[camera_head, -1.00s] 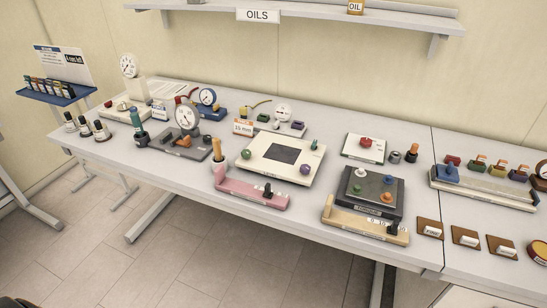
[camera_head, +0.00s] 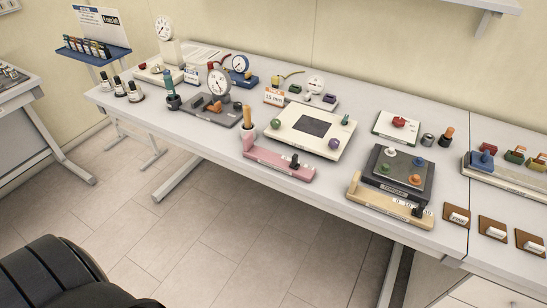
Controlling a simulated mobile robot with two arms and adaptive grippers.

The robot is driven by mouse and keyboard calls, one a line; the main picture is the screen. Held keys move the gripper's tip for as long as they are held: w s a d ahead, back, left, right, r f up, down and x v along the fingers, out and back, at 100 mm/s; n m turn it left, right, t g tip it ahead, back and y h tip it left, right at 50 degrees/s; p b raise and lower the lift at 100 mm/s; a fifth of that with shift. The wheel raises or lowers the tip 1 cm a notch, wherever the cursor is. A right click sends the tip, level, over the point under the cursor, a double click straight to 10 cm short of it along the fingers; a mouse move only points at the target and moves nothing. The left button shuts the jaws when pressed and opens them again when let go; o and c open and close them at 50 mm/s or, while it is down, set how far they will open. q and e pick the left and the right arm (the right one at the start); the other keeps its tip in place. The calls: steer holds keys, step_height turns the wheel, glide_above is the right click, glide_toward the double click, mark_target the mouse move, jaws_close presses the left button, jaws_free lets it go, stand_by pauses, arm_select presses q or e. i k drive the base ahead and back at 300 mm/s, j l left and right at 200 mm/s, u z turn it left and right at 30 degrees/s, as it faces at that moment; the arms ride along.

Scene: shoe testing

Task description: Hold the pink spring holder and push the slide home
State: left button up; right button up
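The pink spring holder (camera_head: 279,163) lies near the front edge of the long grey table, left of the middle. It is a long pink base with a raised left end and a small black slide (camera_head: 295,160) standing near its right end. Small lettering runs along its front face, too small to read. A cup with an orange-handled tool (camera_head: 247,120) stands at its left end. Neither of my grippers shows in the head view.
The cream plate device (camera_head: 310,130) stands behind the holder. A beige holder (camera_head: 390,207) and the dark torque box (camera_head: 398,175) stand to the right. A grey gauge plate (camera_head: 210,108) is to the left. A black rounded shape (camera_head: 50,270) fills the lower left; clear floor lies before the table.

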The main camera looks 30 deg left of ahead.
mark_target(294, 164)
steer(key=i+j, duration=0.1)
steer(key=j, duration=0.35)
steer(key=i+j, duration=0.15)
steer(key=j, duration=0.25)
steer(key=i+j, duration=0.1)
steer(key=j, duration=0.35)
steer(key=i+j, duration=0.15)
steer(key=j, duration=0.3)
